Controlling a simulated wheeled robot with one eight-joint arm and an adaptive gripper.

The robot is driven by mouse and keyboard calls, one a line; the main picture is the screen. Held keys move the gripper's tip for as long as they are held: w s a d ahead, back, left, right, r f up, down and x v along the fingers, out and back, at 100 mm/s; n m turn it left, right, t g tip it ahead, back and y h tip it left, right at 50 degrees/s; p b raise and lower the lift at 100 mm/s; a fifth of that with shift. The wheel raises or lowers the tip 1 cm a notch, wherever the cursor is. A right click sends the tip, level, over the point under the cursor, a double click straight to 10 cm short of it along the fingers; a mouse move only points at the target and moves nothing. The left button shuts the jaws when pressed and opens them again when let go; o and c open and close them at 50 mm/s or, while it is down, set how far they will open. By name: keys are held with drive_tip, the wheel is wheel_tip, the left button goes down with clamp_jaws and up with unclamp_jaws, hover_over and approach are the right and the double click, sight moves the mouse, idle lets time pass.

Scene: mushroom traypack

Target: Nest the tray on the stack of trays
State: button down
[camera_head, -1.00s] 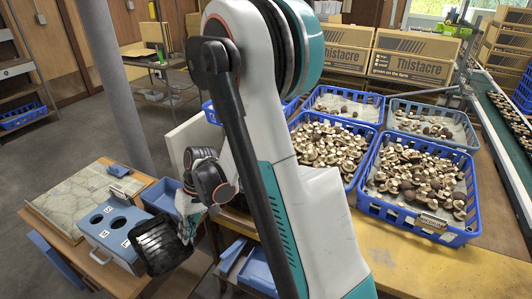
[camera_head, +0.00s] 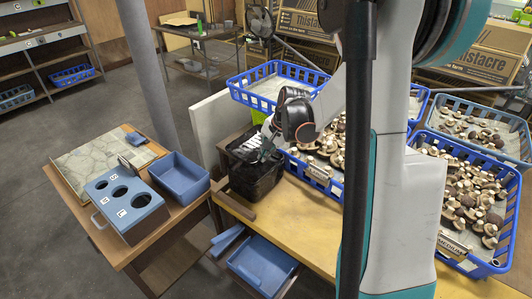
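A black tray (camera_head: 245,147) with a ribbed inside lies tilted over the top of a black stack of trays (camera_head: 257,183). The stack stands at the left end of the yellow worktable. My gripper (camera_head: 264,148) is at the tray's right edge and appears shut on it. The fingertips are dark against the black tray and hard to make out. I cannot tell whether the tray touches the stack.
Blue crates of mushrooms (camera_head: 470,195) stand right of the stack, behind my arm. An emptier blue crate (camera_head: 245,95) is behind it. A grey panel (camera_head: 208,130) stands close on its left. A side table holds a blue box with holes (camera_head: 125,205) and a blue bin (camera_head: 180,178).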

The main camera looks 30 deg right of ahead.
drive_tip(key=shift+f+b, duration=1.8)
drive_tip(key=shift+f, duration=1.15)
drive_tip(key=c, duration=1.7)
unclamp_jaws()
drive_tip(key=shift+r, duration=0.1)
drive_tip(key=v, duration=1.2)
drive_tip(key=shift+a, duration=0.1)
